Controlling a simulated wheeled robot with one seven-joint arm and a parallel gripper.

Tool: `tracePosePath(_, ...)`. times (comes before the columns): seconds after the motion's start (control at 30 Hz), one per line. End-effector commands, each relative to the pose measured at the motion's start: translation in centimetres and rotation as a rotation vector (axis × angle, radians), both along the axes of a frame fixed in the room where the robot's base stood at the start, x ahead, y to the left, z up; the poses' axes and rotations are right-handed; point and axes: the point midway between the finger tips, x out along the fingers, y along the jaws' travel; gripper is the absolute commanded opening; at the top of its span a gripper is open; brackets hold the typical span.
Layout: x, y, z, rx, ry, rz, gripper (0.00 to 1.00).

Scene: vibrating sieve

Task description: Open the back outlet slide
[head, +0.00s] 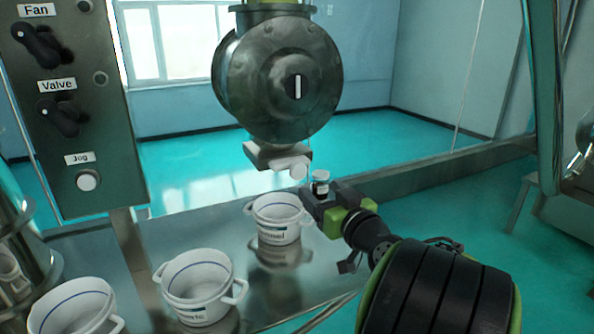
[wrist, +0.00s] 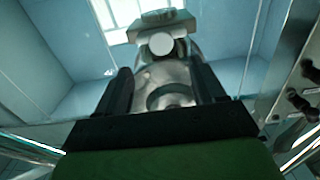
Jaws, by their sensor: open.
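The outlet slide I take it to be is a pale block (head: 275,156) under the round metal housing (head: 290,80) in the head view. A pale round knob (head: 299,169) sits at its right end. The wrist view shows the knob (wrist: 162,45) in front of the block (wrist: 165,22), above the space between my fingers. My gripper (head: 310,192) is just below and right of the knob. It is open (wrist: 160,68), with nothing visibly held. I cannot tell whether the knob touches a finger.
White two-handled pots stand on the metal table (head: 290,272): one below the outlet (head: 277,208), one nearer (head: 197,303), one at lower left (head: 75,308). A control panel (head: 75,110) stands left. A small pale-topped cylinder (head: 321,176) shows at my gripper.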

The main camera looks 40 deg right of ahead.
Motion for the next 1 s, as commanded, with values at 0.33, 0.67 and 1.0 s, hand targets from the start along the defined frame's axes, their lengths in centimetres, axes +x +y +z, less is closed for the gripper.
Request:
tracePosePath(0.33,7.9,-2.2,0.3,0.000,0.000,0.004,0.69)
tracePosePath(0.67,9.5,-2.7,0.0,0.000,0.001,0.001,0.69)
tracePosePath(1.0,9.4,-2.7,0.0,0.001,0.002,0.001,0.29)
